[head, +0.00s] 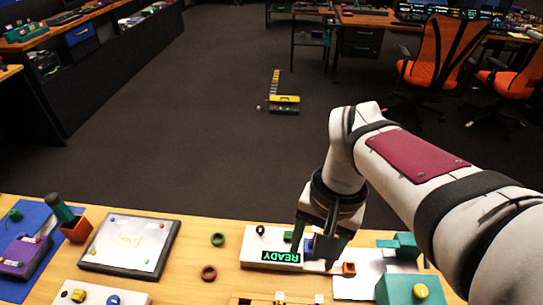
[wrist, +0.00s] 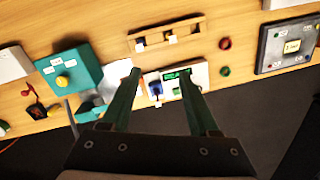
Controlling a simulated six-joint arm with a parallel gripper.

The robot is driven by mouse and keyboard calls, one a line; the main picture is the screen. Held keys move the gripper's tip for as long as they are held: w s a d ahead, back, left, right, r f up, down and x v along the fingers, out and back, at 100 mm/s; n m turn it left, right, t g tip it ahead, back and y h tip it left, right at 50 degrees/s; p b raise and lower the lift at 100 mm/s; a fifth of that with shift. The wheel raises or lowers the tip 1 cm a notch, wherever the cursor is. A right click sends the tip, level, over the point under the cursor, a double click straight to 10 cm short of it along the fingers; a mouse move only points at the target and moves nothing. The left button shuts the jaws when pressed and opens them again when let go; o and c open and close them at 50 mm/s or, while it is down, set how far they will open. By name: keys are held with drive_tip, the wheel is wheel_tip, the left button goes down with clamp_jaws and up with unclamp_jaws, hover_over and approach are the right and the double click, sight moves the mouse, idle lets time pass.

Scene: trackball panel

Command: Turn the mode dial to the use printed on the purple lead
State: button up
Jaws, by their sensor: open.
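A teal box (head: 397,290) with a round yellow knob (head: 420,291) stands at the front right of the desk. It also shows in the wrist view (wrist: 85,72), where its yellow knob (wrist: 62,81) has small white labels around it, too small to read. I cannot make out a purple lead; a purple block (head: 20,258) lies on a blue mat at the far left. My gripper (head: 321,250) is open and empty, over the right end of a white panel (head: 254,240) with a green "READY" display (head: 281,257). The panel shows between the fingers in the wrist view.
A blue part (wrist: 156,88) sits on the panel, near my fingers. A wooden slotted rack (wrist: 190,29) is near the desk's front edge. A teal bracket (head: 405,244) and an orange block (head: 348,268) are right of the panel. A framed board (head: 130,270) lies at left.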

drive_tip(key=w+a+n, duration=0.1)
drive_tip(key=w+a, duration=0.3)
drive_tip(key=w, duration=0.4)
drive_tip(key=n+h, duration=0.1)
drive_tip(key=n, duration=0.1)
hover_over(260, 229)
wheel_tip(260, 229, down, 5)
wheel_tip(260, 229, down, 16)
drive_tip(key=shift+f, duration=0.1)
clamp_jaws()
